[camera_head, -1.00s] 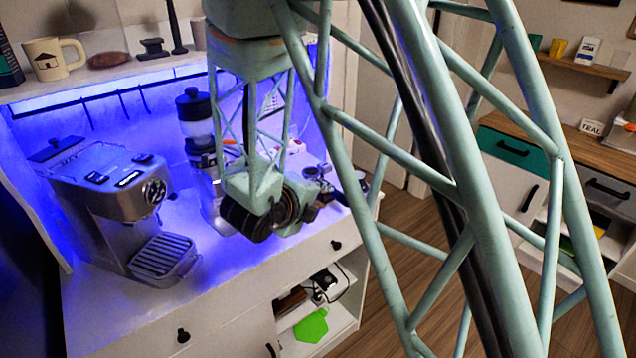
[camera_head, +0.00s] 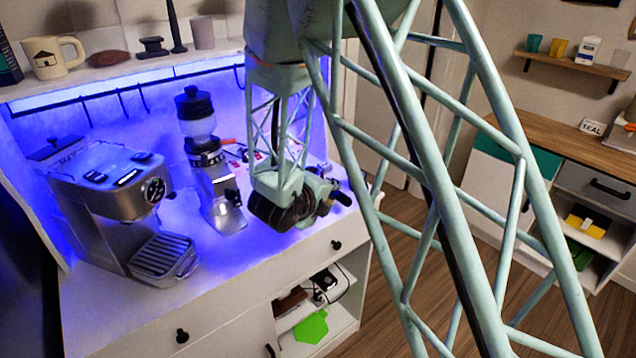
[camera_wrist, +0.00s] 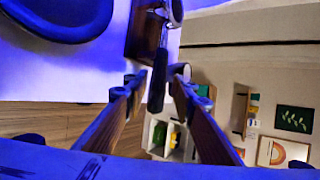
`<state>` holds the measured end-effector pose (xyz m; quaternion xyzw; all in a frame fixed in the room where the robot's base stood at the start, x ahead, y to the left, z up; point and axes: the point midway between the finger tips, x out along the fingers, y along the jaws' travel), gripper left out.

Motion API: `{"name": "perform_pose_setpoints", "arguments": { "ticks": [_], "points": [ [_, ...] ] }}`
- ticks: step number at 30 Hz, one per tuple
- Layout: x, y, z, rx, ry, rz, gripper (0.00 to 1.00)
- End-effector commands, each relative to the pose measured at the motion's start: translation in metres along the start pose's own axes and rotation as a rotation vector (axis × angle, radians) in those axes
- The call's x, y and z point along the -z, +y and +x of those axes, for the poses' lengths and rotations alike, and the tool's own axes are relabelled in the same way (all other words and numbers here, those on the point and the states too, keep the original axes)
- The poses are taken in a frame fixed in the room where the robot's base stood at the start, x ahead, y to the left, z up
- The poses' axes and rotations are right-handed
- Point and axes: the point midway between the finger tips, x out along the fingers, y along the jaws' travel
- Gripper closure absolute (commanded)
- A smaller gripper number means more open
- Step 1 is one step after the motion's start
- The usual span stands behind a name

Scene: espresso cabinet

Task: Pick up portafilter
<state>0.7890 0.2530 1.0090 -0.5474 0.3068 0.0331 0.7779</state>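The portafilter (camera_wrist: 158,82) shows in the wrist view, its black handle pointing towards me and its metal head at the top edge, partly cut off. The head end lies at a brown wooden block (camera_wrist: 141,32). My gripper (camera_wrist: 157,88) is open, with one finger on each side of the handle. Gaps show between the handle and both fingers. In the head view my gripper (camera_head: 324,190) is over the right end of the white counter. The dark handle end (camera_head: 343,199) sticks out beside it, and the rest of the portafilter is mostly hidden there.
The espresso machine (camera_head: 115,205) stands on the counter's left, and the grinder (camera_head: 215,180) stands between it and my gripper. A large dark round thing (camera_wrist: 62,20) lies at the upper left in the wrist view. The counter (camera_head: 225,270) is clear in front.

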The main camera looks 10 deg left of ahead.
Motion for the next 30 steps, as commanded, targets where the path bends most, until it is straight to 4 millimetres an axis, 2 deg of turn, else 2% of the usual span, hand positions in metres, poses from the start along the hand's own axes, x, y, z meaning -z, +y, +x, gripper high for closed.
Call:
{"name": "perform_pose_setpoints", "arguments": {
  "ticks": [11,24,30],
  "points": [
    [0.0,0.0,0.003,0.0,0.0,0.0,0.76],
    [0.002,0.002,0.043,0.001,0.001,0.001,0.76],
    [0.003,0.003,0.052,0.0,0.001,0.0,0.76]
  ]
}}
